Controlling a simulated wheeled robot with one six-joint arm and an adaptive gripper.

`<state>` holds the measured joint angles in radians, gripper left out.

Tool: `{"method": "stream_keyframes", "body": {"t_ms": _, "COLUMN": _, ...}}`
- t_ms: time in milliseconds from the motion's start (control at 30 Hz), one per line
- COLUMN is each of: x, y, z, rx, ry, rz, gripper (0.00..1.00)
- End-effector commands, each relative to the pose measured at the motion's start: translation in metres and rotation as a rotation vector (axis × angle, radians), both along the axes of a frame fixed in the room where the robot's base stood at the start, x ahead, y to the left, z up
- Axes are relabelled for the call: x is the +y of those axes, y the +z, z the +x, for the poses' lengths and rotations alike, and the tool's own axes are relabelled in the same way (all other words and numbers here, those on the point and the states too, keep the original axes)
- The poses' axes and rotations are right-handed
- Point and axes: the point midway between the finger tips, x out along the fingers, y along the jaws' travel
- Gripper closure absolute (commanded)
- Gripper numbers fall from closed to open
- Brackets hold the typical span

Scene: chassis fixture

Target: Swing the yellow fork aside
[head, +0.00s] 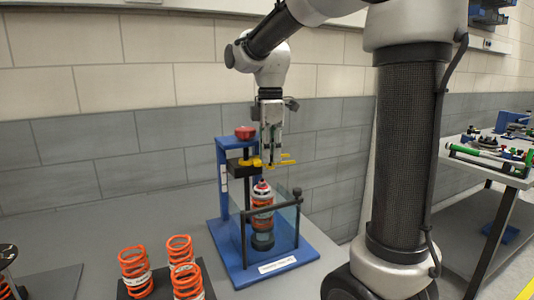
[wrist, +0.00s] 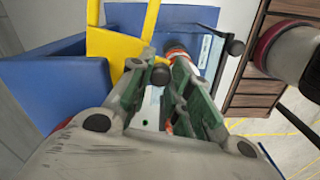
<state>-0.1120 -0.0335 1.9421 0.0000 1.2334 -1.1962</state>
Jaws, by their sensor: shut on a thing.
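The yellow fork (head: 286,161) sits on the blue press fixture (head: 223,180), level with the black carriage and above the orange-spring shock absorber (head: 262,208). Its prongs point right in the head view. In the wrist view the yellow fork (wrist: 112,45) is a broad plate with an arm reaching down to the jaws. My gripper (head: 270,163) points down at the fork. In the wrist view my gripper (wrist: 160,80) has its green-padded fingers around a dark round knob at the fork's arm. The fingers partly hide the grip point.
A red knob (head: 245,132) tops the fixture column. A clear guard with a black handle (head: 297,192) stands at the base front. Several orange springs (head: 137,270) stand on a dark tray at front left. A second bench (head: 500,170) is at right.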

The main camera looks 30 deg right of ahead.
Motion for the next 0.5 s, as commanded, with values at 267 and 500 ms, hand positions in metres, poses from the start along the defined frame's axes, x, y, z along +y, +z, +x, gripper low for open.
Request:
{"method": "stream_keyframes", "body": {"t_ms": 267, "x": -0.0034, "y": 0.0005, "z": 0.0027, "rx": -0.002, "ry": 0.051, "rz": 0.000, "gripper": 1.00}}
{"method": "stream_keyframes", "body": {"t_ms": 500, "x": -0.0036, "y": 0.0006, "z": 0.0029, "rx": -0.002, "ry": 0.056, "rz": 0.000, "gripper": 1.00}}
